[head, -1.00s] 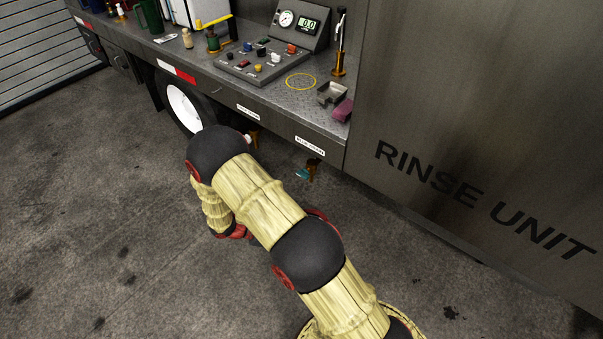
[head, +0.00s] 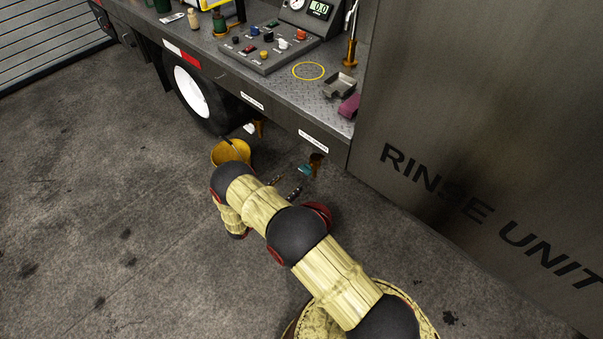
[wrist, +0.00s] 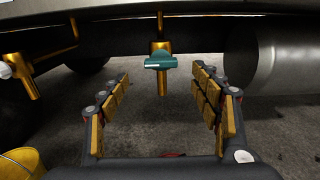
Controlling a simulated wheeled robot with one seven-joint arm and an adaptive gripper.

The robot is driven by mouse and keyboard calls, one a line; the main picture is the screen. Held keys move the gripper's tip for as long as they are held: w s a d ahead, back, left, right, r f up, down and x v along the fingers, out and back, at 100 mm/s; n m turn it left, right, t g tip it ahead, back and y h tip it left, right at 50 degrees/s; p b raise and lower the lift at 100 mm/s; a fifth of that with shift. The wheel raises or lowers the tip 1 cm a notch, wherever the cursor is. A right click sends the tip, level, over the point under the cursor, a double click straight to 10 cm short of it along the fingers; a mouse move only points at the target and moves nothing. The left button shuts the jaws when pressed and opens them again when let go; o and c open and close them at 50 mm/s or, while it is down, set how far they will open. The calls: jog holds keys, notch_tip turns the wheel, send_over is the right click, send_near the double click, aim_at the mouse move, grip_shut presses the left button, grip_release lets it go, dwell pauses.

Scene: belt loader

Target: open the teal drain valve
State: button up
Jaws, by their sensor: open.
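The teal drain valve (wrist: 160,62) is a teal handle set crosswise on a brass pipe (wrist: 163,83) that hangs under the truck deck. In the head view the teal handle (head: 305,169) shows below the right-hand deck label. My gripper (wrist: 163,80) is open and empty in the wrist view, with one padded finger on each side of the valve in the picture. The valve appears beyond the fingertips, and I see no contact. In the head view my gripper (head: 285,187) is partly hidden behind my arm, low and just left of the valve.
A second brass valve with a white handle (head: 250,129) hangs farther left. A yellow bucket (head: 231,152) stands on the floor below it. The deck edge (head: 270,117) overhangs both valves. The rinse unit wall (head: 450,120) stands to the right. The floor at left is clear.

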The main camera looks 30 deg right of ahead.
aim_at(303, 172)
jog(key=b+x, duration=0.1)
jog(key=x, duration=0.6)
jog(key=shift+f, duration=0.1)
jog(key=shift+c, duration=0.6)
jog(key=shift+s, duration=0.1)
jog(key=c, duration=1)
